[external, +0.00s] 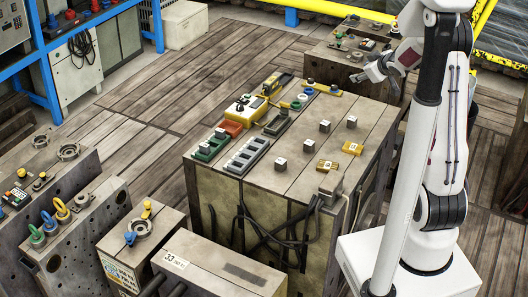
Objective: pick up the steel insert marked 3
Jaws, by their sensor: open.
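Several small steel inserts stand apart on the large block's top (290,185): a front-left steel insert (281,163), a middle steel insert (309,146), a back steel insert (325,126) and a right steel insert (351,121). They look like grey cubes with pale tops. Their markings are too small to read, so I cannot tell which is marked 3. My gripper (370,72) is open and looks empty. It is above and beyond the inserts in the picture, pointing left, clear of them.
Two yellow blocks, a front one (327,166) and a rear one (352,148), lie near the inserts. A green tray (211,147), a grey slotted tray (246,157) and a yellow device (246,108) occupy the left side. A cluttered block (335,62) stands behind. Dark straps (285,235) hang in front.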

